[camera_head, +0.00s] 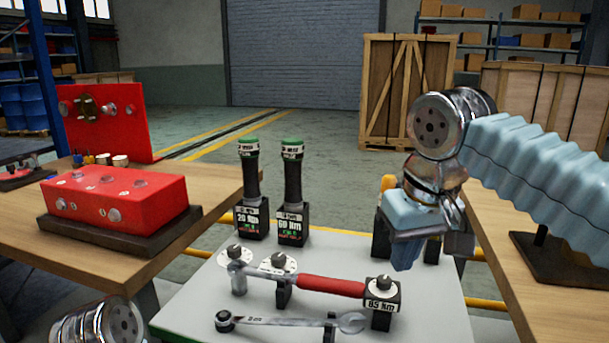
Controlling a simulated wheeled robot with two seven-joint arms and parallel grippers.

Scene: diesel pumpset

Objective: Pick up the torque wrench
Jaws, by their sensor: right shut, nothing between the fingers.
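The torque wrench (330,286) has a red handle and a steel head. It lies across black stands on the white tabletop (200,300), its head to the left and its handle end at a black block (384,305) with a "65 Nm" label. My right gripper (405,258) points down above and behind the handle's right end. It is shut and empty, apart from the wrench. My left gripper is out of view; only a metal joint of my left arm shows at the bottom left.
Two upright green-topped tools (252,185) (291,188) stand in black blocks behind the wrench. A combination spanner (290,322) lies in front of it. A red block (115,195) sits on the left wooden table. Something orange (388,183) stands behind my right gripper.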

